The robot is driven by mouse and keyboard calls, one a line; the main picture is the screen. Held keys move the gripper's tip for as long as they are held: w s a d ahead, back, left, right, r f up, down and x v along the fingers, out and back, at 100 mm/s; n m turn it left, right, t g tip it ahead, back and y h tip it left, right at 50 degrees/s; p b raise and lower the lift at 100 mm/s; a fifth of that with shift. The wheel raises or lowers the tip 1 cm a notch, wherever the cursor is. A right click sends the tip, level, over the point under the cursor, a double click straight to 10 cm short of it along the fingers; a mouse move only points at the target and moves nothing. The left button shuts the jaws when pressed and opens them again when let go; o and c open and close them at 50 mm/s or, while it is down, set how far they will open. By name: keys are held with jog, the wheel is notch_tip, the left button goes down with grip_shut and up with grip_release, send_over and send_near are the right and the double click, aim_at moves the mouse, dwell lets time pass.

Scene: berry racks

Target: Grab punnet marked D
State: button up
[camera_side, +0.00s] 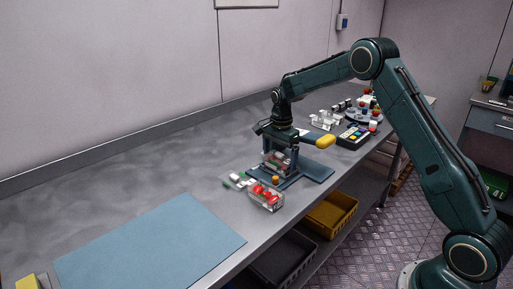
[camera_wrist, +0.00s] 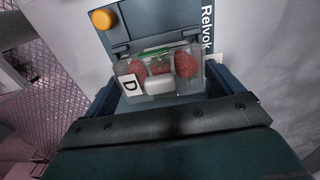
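The punnet marked D (camera_wrist: 158,76) is a clear box with red berries, a white block and a white label "D" at its left side. It sits on a blue rack (camera_wrist: 150,20), between my gripper's (camera_wrist: 162,92) two blue fingers. Narrow gaps seem to show at its sides, so the fingers look open around it. In the side view, my gripper (camera_side: 280,151) points down over the blue rack (camera_side: 314,172), with a clear punnet (camera_side: 275,161) low between the fingers. Contact with the fingers cannot be made out.
Another clear punnet with red berries (camera_side: 267,197) stands just in front of the rack, near the bench edge. A dark device (camera_side: 353,136) lies behind. A blue mat (camera_side: 150,245) lies clear at left.

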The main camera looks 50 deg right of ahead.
jog(key=c, duration=0.3)
jog(key=shift+r, duration=0.15)
notch_tip(320, 180, up, 20)
dwell(0.7)
dwell(0.5)
